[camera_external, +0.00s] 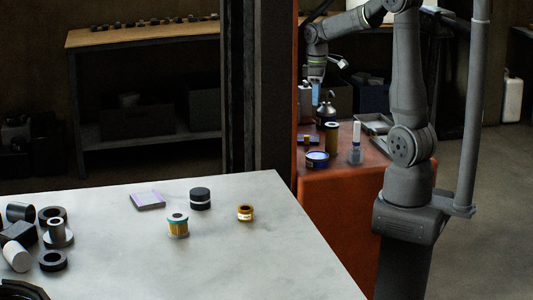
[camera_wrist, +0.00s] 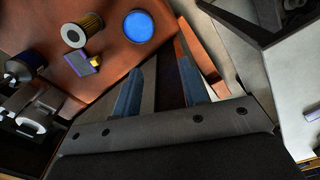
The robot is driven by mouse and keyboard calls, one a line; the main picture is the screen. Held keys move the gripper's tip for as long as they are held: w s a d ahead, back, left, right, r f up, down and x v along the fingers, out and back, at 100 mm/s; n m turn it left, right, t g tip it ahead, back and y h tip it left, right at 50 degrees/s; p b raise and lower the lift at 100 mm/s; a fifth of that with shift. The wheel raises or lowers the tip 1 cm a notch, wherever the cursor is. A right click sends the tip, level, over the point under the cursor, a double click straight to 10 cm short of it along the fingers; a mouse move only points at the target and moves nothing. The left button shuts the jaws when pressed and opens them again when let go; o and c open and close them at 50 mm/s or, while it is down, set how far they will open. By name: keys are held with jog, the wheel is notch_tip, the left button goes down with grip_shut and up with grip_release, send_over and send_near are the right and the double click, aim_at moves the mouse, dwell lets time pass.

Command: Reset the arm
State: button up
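My gripper (camera_external: 316,96) hangs pointing down above the orange-red bench in the external view. In the wrist view its two blue fingers (camera_wrist: 163,75) stand apart with nothing visible between them. My arm is bent, with the upper links raised and the wrist reaching out left of the base.
A pale table (camera_external: 255,265) with filters and dark parts stands left, past a dark post (camera_external: 265,90).

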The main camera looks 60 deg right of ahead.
jog(key=s+a+f, duration=0.2)
jog(key=s+a, duration=0.1)
jog(key=a, duration=0.2)
jog(key=s+a+f+n, duration=0.1)
jog(key=s+a+f, duration=0.2)
jog(key=a, duration=0.3)
jog(key=shift+s+a, duration=0.15)
jog(key=shift+s, duration=0.45)
